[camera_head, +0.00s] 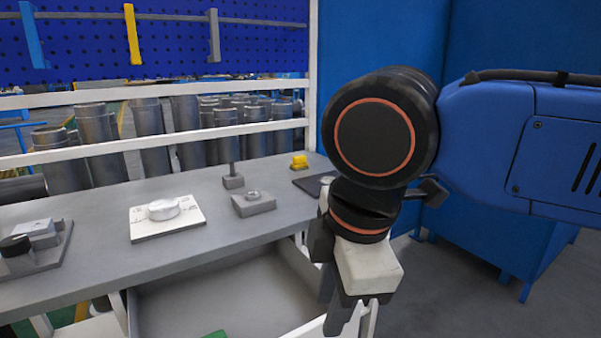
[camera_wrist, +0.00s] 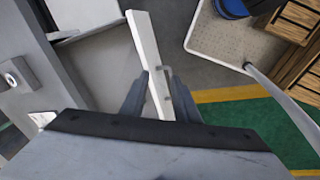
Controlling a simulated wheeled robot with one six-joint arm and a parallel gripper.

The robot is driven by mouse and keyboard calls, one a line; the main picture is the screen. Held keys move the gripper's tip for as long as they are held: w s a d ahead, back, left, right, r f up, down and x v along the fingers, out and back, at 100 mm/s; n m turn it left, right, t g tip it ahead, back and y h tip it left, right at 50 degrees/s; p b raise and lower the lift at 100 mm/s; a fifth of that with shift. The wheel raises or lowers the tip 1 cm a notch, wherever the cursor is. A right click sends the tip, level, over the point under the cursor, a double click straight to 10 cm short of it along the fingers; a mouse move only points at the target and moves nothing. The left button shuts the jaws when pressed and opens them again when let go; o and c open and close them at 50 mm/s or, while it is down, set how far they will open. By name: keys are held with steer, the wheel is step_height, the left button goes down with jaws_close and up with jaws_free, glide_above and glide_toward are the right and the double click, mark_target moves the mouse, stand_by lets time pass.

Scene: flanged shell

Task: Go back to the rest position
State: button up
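My gripper (camera_head: 347,312) hangs pointing down in front of the workbench, at the right of the open drawer. A silver rounded shell-like part (camera_head: 163,209) sits on a white plate (camera_head: 143,226) on the bench. A grey block with a ring on top (camera_head: 253,204) lies to its right. The gripper is apart from both.
The grey bench (camera_head: 105,252) also bears a dark-knobbed fixture (camera_head: 22,250), an upright post (camera_head: 232,170) and a yellow piece (camera_head: 299,162). Below is the open drawer (camera_head: 190,300). Blue panels stand at right. The wrist view shows a tray (camera_wrist: 225,40) and wooden crates (camera_wrist: 300,55).

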steer(key=w+d+f+m+t, duration=0.1)
steer(key=w+d+f+m, duration=0.1)
steer(key=d+f+m, duration=0.6)
steer(key=w+d+f+m+t+h, duration=0.1)
steer(key=w+d+f+m, duration=0.2)
steer(key=d+f+m, duration=0.6)
steer(key=d+m, duration=0.2)
steer(key=d, duration=0.6)
steer(key=shift+f+m+t, duration=0.15)
steer(key=shift+m+t, duration=0.15)
steer(key=shift+m, duration=0.1)
